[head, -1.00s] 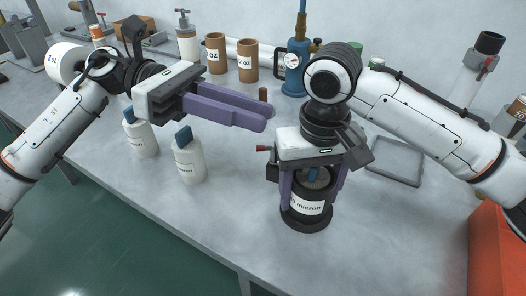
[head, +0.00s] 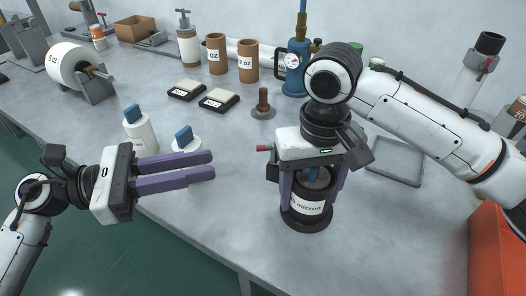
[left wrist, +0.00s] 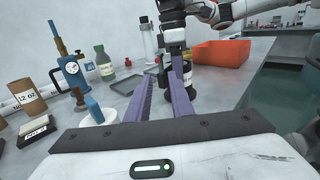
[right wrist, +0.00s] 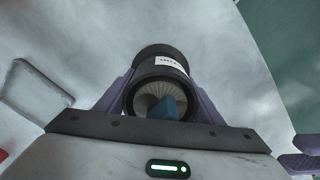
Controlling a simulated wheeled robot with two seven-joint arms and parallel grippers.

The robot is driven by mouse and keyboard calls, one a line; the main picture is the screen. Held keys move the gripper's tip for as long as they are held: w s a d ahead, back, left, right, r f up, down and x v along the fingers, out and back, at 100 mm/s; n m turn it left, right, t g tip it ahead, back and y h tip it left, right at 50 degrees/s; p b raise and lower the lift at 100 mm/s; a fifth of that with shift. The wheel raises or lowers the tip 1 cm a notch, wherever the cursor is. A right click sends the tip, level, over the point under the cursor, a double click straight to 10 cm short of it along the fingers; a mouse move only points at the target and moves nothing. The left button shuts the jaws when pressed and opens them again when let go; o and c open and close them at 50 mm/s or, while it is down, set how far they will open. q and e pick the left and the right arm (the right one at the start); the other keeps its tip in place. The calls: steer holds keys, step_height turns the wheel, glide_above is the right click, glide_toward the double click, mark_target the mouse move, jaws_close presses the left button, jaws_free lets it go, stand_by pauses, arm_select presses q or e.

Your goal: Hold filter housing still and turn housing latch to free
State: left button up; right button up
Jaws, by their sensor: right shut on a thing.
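The filter housing (head: 306,207) is a black cylinder with a white "micron" label, standing upright on the table. My right gripper (head: 303,200) points down over it, shut on its sides. In the right wrist view a blue tab (right wrist: 168,106), perhaps the latch, stands up in the middle of a pleated, pale round top inside the housing's black rim (right wrist: 150,67). My left gripper (head: 213,165) is open and empty, its purple fingers level and apart, left of the housing and not touching it. In the left wrist view its fingers partly hide the housing.
Filter trays (head: 218,99), a brown knob on a base (head: 263,106) and a blue gauge device (head: 297,68) are further back. A grey tray (head: 394,163) and orange box (head: 497,240) lie right.

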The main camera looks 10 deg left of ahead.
arm_select(q)
steer(key=x, duration=1.1)
steer(key=shift+w+d, duration=0.15)
steer(key=shift+d, duration=0.2)
steer(key=shift+c, duration=0.2)
